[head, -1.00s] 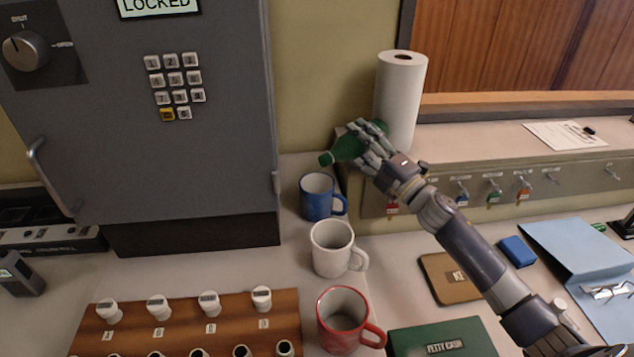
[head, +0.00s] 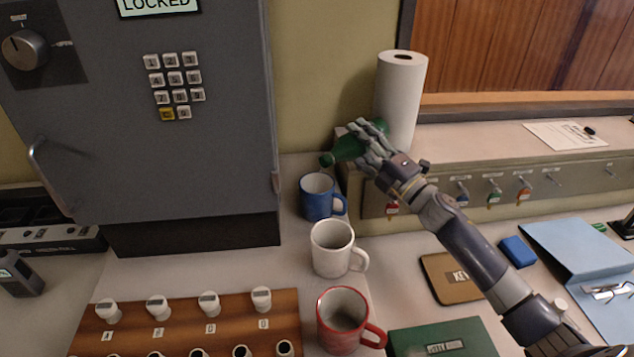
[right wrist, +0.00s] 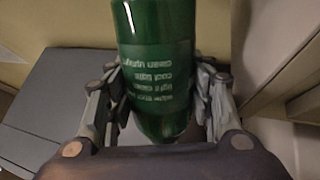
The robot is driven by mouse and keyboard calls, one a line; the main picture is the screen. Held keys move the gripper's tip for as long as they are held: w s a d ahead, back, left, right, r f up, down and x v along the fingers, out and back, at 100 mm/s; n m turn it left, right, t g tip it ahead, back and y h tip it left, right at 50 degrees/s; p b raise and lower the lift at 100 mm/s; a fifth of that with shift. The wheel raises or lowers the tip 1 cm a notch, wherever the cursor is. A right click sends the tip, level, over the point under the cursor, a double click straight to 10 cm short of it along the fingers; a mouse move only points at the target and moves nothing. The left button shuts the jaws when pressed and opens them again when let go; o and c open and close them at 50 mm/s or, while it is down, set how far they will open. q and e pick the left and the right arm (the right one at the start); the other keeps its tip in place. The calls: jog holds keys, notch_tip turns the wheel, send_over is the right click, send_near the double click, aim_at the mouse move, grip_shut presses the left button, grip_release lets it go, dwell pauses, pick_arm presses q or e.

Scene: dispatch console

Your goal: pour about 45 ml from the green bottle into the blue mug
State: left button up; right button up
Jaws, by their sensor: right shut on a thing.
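The green bottle (head: 345,150) is tilted almost level, with its neck pointing left above the blue mug. My right gripper (head: 372,146) is shut around the bottle's body and holds it up. The right wrist view shows the bottle (right wrist: 157,60) with a printed label between the fingers of the right gripper (right wrist: 160,105). The blue mug (head: 317,196) stands upright on the counter below the bottle's mouth, handle to the right. I cannot see any liquid stream or the level in the mug. My left gripper is not in view.
A white mug (head: 331,248) and a red mug (head: 343,318) stand in front of the blue mug. A grey safe (head: 180,130) is close on the left. A paper towel roll (head: 401,95) stands behind my gripper, on the ledge above the key hooks.

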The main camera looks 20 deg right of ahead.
jog(key=shift+r, duration=0.1)
dwell(0.4)
notch_tip(320, 180, up, 2)
jog(key=m+h+p, duration=0.1)
jog(key=m+p, duration=0.2)
jog(key=shift+p, duration=0.4)
jog(key=shift+a+f+m+h+b, duration=0.1)
jog(key=shift+f+m+h+b, duration=0.3)
jog(key=shift+f+m, duration=0.5)
jog(key=shift+s, duration=0.1)
jog(key=shift+a+f+m+t, duration=0.3)
jog(key=shift+f+m, duration=0.15)
jog(key=shift+m, duration=0.15)
jog(key=shift+r+p, duration=0.3)
jog(key=shift+p, duration=0.1)
jog(key=shift+h, duration=0.3)
